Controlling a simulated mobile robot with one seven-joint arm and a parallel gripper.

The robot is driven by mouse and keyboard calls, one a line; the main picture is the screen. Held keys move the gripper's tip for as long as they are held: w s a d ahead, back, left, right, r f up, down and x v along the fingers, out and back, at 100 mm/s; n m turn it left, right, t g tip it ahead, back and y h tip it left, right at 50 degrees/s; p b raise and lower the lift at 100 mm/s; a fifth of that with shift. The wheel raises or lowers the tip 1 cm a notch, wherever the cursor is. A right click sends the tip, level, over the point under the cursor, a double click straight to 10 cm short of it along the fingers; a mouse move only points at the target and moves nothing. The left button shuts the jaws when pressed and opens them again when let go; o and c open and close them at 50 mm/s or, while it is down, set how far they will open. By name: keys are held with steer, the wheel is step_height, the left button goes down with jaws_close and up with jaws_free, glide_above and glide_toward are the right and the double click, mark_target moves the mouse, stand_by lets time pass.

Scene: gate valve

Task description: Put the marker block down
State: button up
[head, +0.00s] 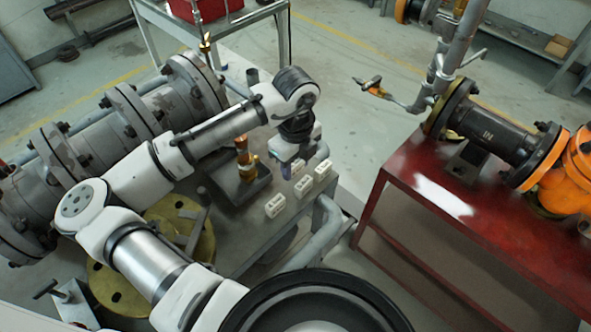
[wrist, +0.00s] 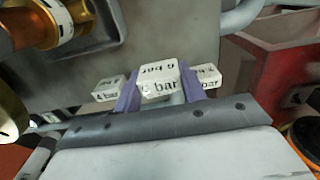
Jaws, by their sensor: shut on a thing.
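My gripper (wrist: 157,86) has purple fingers, closed on the two sides of a white marker block (wrist: 157,75) with dark print reading "6 bar". In the head view my gripper (head: 287,170) is low over the right part of the grey table (head: 238,228). Whether the held block touches the table cannot be told. Other white blocks stand beside it in the wrist view, one on the left (wrist: 107,88) and one on the right (wrist: 208,76). In the head view, white blocks lie at the table's right side, one nearest the front (head: 275,205).
A brass fitting (head: 246,165) stands on a dark plate left of my gripper. Grey flanged pipe (head: 140,110) lies along the left. A grey bent pipe (head: 322,235) runs by the table's right edge. A red bench (head: 420,190) stands across a gap.

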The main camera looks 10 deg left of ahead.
mark_target(295, 173)
steer(key=shift+f, duration=1.7)
steer(key=shift+f, duration=0.1)
steer(key=o, duration=0.9)
steer(key=shift+o, duration=0.2)
